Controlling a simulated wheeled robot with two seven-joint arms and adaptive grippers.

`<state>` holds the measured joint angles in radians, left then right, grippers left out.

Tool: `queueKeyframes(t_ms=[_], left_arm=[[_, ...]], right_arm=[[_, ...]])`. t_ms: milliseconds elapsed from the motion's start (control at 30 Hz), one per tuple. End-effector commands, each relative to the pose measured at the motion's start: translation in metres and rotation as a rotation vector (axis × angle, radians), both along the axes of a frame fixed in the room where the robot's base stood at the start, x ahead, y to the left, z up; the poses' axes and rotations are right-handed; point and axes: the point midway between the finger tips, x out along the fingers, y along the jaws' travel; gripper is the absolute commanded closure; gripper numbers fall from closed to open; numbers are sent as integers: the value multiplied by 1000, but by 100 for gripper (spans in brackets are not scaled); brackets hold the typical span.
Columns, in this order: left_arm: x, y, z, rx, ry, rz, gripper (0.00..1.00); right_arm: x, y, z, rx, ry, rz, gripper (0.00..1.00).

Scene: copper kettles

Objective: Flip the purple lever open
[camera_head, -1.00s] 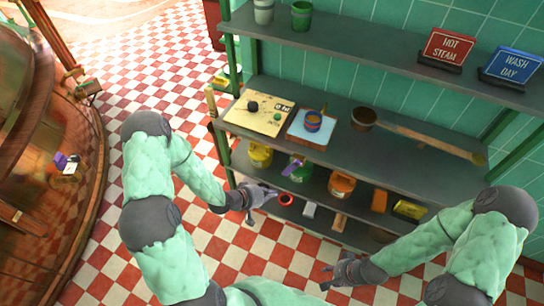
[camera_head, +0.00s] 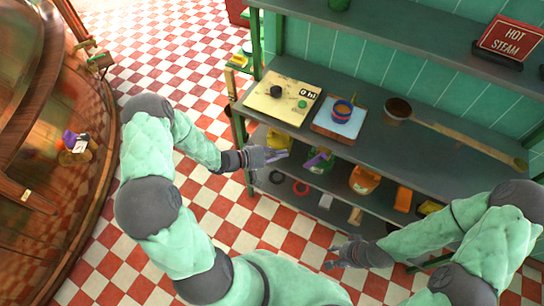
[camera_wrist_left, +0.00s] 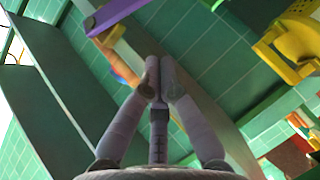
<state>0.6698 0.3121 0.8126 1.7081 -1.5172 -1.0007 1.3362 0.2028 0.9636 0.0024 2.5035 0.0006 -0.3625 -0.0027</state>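A small purple part (camera_head: 70,136) with a white label sits on the copper kettle (camera_head: 30,130) at the left in the head view. Another purple piece (camera_head: 318,157) is on a green item on the lower shelf. A purple bar (camera_wrist_left: 118,14) crosses the top of the left wrist view, beyond the fingertips; I cannot tell which purple piece it is. My left gripper (camera_head: 274,154) is in front of the shelf's left part. In the wrist view its fingers (camera_wrist_left: 159,76) meet and hold nothing visible. My right gripper (camera_head: 338,256) hangs low before the shelf, its finger gap unclear.
The green shelf unit (camera_head: 440,158) holds a paper board (camera_head: 270,103), a blue tray (camera_head: 330,128), a brown pot (camera_head: 397,108) and a long wooden handle. Several colored items fill the lower shelf. Checkered floor (camera_head: 180,60) lies open between kettle and shelf.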

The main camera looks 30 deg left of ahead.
Motion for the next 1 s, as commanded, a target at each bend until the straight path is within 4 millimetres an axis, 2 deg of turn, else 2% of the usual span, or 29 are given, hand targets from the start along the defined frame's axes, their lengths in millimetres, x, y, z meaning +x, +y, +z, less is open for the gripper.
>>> queueKeyframes(t_ms=[200,433,633,1000], left_arm=[[28,-29,-14,1,-2,-4,100],[27,-55,-25,0,0,-1,100],[26,-63,-28,1,0,1,100],[26,-63,-29,-4,0,1,100]], right_arm=[[0,0,-15,0,0,0,60],[0,0,-24,0,0,0,60],[0,0,-26,0,0,0,60],[0,0,-26,0,0,0,60]])
